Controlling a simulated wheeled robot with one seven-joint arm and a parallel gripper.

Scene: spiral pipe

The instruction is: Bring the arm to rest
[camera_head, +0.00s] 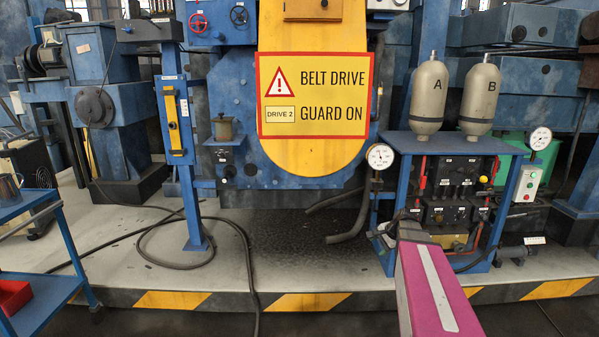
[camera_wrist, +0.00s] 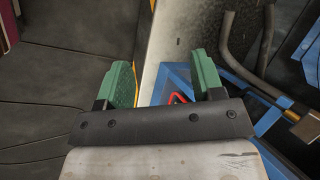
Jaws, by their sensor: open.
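My gripper (camera_wrist: 163,72) shows in the wrist view with its two green fingers wide apart. Nothing is held between them. Beyond the fingers are the grey floor, the edge of a blue frame and a small red part. In the head view my magenta arm reaches forward at the lower right, in front of the blue panel stand (camera_head: 388,200).
A gauge (camera_head: 380,157) stands left of the panel, with two grey tanks (camera_head: 430,95) above it. A yellow belt guard (camera_head: 313,110) fills the middle. A black hose (camera_head: 150,262) lies on the floor. A blue cart (camera_head: 45,292) stands at left. A striped floor edge (camera_head: 310,301) runs in front.

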